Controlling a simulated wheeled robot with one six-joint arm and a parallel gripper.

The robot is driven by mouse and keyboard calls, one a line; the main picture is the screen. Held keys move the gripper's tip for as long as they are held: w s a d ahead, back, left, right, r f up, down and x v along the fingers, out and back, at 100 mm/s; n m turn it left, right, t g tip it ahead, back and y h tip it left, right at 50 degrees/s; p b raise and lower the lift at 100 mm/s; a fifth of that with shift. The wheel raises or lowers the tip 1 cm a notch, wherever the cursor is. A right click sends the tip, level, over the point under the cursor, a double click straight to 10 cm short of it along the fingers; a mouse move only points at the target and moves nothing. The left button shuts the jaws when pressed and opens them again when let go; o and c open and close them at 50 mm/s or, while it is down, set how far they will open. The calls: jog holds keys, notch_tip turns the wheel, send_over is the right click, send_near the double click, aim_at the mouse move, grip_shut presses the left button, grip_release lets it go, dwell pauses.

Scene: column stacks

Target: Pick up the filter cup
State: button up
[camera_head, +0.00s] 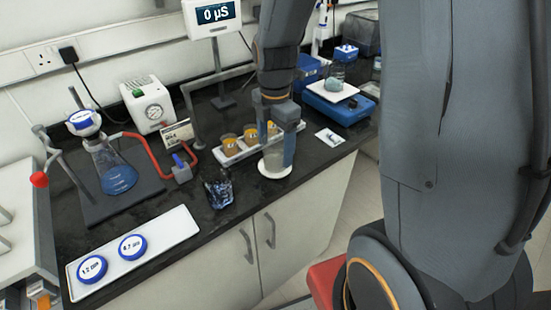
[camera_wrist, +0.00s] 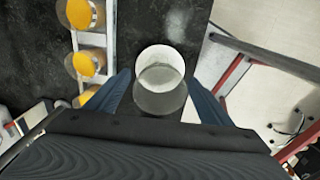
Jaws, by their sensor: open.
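A clear, pale cup (camera_head: 274,160) stands upright on a white disc (camera_head: 275,172) near the bench's front edge. My gripper (camera_head: 276,152) points down over it, one finger on each side. In the wrist view the cup (camera_wrist: 160,92) sits between the open fingertips (camera_wrist: 160,78), with a gap visible on both sides. Two round blue-rimmed pieces with size labels, one (camera_head: 93,268) and another (camera_head: 132,246), lie on a white tray (camera_head: 170,232). A similar blue-rimmed top (camera_head: 84,122) sits on the flask (camera_head: 117,172). I cannot tell which is the filter cup.
A white rack (camera_head: 234,157) with orange-filled jars (camera_wrist: 86,62) stands close beside my gripper. A dark glass (camera_head: 217,188) is to its left. A blue scale (camera_head: 338,108) stands right, behind. The bench's front edge is close.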

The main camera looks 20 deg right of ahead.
jog(key=shift+f, duration=1.15)
jog(key=shift+c, duration=0.3)
jog(key=c, duration=1.1)
jog(key=shift+r, duration=0.15)
